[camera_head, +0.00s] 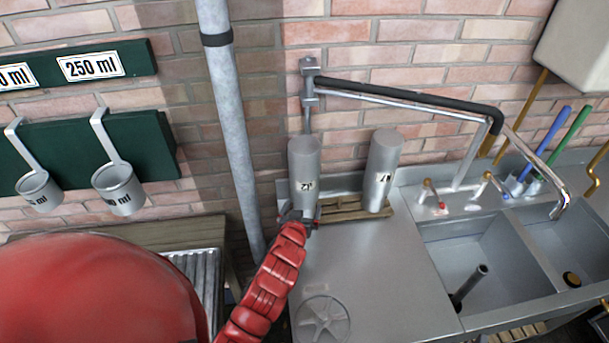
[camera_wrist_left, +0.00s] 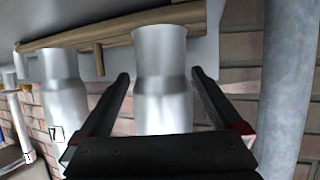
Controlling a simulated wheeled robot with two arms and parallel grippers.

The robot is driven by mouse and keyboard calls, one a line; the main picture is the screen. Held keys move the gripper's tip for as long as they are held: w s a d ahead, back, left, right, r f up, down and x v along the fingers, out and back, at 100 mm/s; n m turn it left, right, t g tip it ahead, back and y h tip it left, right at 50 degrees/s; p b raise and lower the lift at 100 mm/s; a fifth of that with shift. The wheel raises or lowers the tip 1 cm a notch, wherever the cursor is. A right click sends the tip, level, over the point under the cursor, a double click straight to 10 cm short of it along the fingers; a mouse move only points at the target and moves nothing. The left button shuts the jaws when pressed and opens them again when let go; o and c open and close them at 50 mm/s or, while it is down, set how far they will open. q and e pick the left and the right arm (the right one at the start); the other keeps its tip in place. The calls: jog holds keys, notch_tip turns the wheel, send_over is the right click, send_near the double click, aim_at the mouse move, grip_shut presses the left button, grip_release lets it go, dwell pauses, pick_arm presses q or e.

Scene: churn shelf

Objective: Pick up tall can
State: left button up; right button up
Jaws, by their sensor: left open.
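Two tall metal cans stand upright on a wooden slatted rack on the steel counter. The left can (camera_head: 304,163) and the right can (camera_head: 382,165) each carry a dark mark. My left gripper (camera_head: 297,217) is at the base of the left can. In the left wrist view, which looks upside down, this can (camera_wrist_left: 160,108) stands between the two open black fingers of my left gripper (camera_wrist_left: 160,76), with visible gaps on both sides. The other can (camera_wrist_left: 66,98) stands outside the fingers there. My right gripper is not in view.
The wooden rack (camera_head: 352,209) stands near the brick wall. A grey vertical pipe (camera_head: 232,120) is left of the cans. A faucet arm (camera_head: 400,94) runs above them. Sinks (camera_head: 475,262) are at right. Measuring cups (camera_head: 119,188) hang at left. The front counter (camera_head: 380,275) is mostly clear.

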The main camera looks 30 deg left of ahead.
pick_arm(q)
jog(key=p+x, duration=0.1)
jog(key=x, duration=0.1)
jog(key=shift+w+a+f, duration=0.1)
jog(key=shift+w+a, duration=0.1)
jog(key=shift+w, duration=0.15)
jog(key=shift+w+a+f, duration=0.1)
jog(key=shift+w+f, duration=0.25)
jog(key=shift+c, duration=0.3)
jog(key=c, duration=1.2)
jog(key=shift+c, duration=0.2)
